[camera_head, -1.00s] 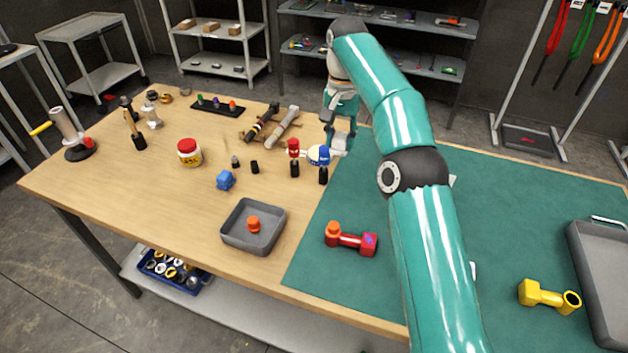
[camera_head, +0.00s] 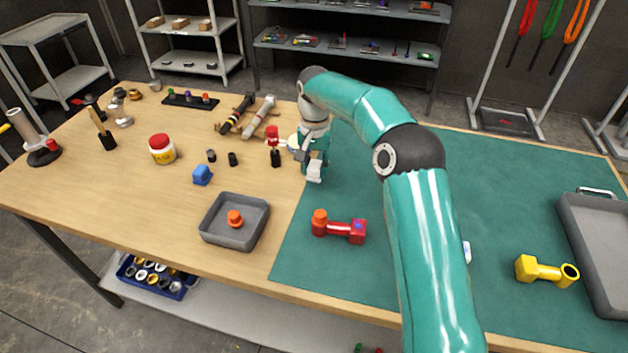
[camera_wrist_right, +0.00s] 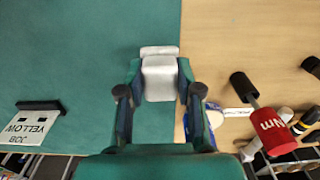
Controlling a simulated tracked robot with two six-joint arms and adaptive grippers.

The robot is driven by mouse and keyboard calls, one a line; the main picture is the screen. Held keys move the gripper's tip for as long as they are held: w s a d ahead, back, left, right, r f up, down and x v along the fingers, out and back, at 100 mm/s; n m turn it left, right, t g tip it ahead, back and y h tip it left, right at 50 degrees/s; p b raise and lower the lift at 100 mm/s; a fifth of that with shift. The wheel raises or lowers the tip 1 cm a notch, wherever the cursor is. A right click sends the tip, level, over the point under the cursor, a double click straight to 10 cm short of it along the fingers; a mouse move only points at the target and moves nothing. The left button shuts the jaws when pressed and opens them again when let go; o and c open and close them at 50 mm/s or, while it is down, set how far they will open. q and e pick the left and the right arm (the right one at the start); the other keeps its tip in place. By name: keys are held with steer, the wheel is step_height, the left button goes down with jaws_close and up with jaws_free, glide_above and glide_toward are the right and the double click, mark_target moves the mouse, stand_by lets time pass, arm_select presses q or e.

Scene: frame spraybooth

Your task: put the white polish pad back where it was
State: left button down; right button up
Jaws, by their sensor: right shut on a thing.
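My right gripper (camera_wrist_right: 158,85) is shut on a pale, block-shaped thing that looks like the white polish pad (camera_wrist_right: 160,78). The pad sits between the two fingertips and points over the green mat (camera_wrist_right: 80,70) in the wrist view. In the head view the right gripper (camera_head: 314,172) hangs by the left edge of the green mat (camera_head: 480,180), and the pad shows only as a small pale patch at its tip. I cannot tell whether the pad touches the mat. My left gripper is not in view.
A red-headed tool (camera_head: 273,145) stands just left of the gripper, with a white and blue piece (camera_wrist_right: 213,116) close by. A red dumbbell-like part (camera_head: 340,228) lies on the mat in front. A grey tray (camera_head: 235,222) holds an orange piece. The mat right of my arm is mostly clear.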

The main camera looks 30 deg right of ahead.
mark_target(315, 180)
steer(key=shift+f, duration=2.2)
steer(key=o, duration=1)
steer(key=shift+f, duration=0.1)
step_height(315, 180, up, 12)
steer(key=shift+r+p, duration=0.15)
steer(key=shift+p, duration=0.35)
